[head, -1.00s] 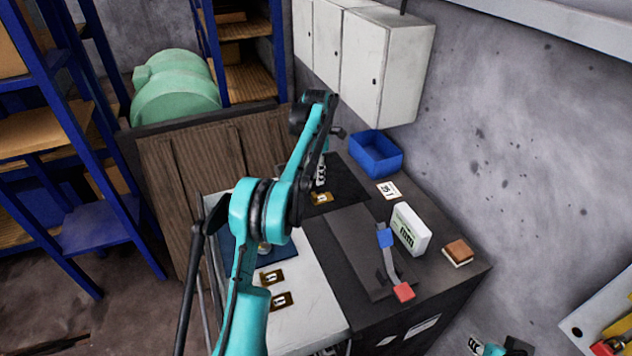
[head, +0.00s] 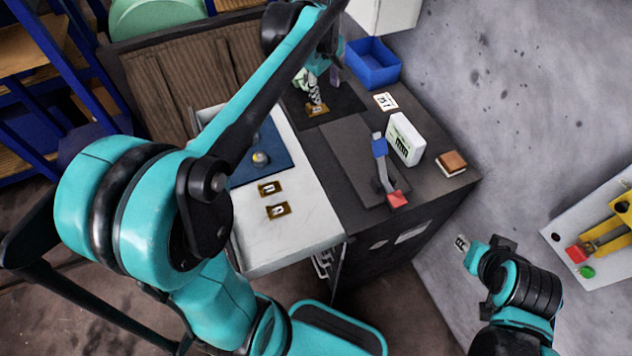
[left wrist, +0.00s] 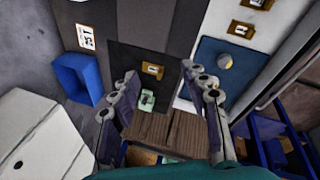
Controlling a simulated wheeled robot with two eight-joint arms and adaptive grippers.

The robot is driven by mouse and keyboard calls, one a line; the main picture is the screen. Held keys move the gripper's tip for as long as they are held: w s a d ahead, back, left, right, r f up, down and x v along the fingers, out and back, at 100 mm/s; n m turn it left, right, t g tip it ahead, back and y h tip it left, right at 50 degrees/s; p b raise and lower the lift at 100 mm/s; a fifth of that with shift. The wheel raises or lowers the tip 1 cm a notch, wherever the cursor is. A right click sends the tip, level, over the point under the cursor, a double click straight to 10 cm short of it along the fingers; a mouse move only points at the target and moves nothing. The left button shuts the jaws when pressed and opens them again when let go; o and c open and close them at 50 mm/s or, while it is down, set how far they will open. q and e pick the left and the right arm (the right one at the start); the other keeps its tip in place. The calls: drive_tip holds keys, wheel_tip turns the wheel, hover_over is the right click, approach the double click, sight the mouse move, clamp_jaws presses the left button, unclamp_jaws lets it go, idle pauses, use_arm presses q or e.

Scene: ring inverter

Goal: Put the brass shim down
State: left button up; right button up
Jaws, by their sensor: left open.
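One brass shim (head: 316,109) lies flat on the black mat (head: 345,100) at the back of the bench. It also shows in the left wrist view (left wrist: 152,71). My left gripper (head: 322,84) is open and above the mat, close to this shim; its fingers (left wrist: 160,78) spread on either side in the left wrist view, with nothing held between them. Two more brass shims, one (head: 269,188) behind the other (head: 278,211), lie on the white top. My right gripper (head: 462,243) is low at the right, away from the bench; its finger state is unclear.
A blue bin (head: 372,65) stands behind the mat. A lever with a red end (head: 397,199), a white box (head: 405,139) and a brown block (head: 452,162) are on the dark bench. A blue pad (head: 262,165) with a round knob lies left. A small pale green thing (left wrist: 147,98) is on the mat.

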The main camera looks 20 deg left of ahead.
use_arm(q)
drive_tip(key=s+d+f+m+t, duration=0.1)
drive_tip(key=s+d+f+m, duration=0.1)
drive_tip(key=s, duration=0.5)
drive_tip(key=s+d+f+m+t, duration=0.1)
drive_tip(key=s+d+f+m, duration=0.2)
drive_tip(key=s+m, duration=0.4)
drive_tip(key=s+d+f+m+t, duration=0.1)
drive_tip(key=s+d+f+m, duration=0.1)
drive_tip(key=s+f+m, duration=0.2)
drive_tip(key=s+m, duration=0.1)
drive_tip(key=s, duration=0.2)
drive_tip(key=shift+d+f+t, duration=0.15)
drive_tip(key=shift+t, duration=0.25)
use_arm(e)
drive_tip(key=shift+d, duration=0.1)
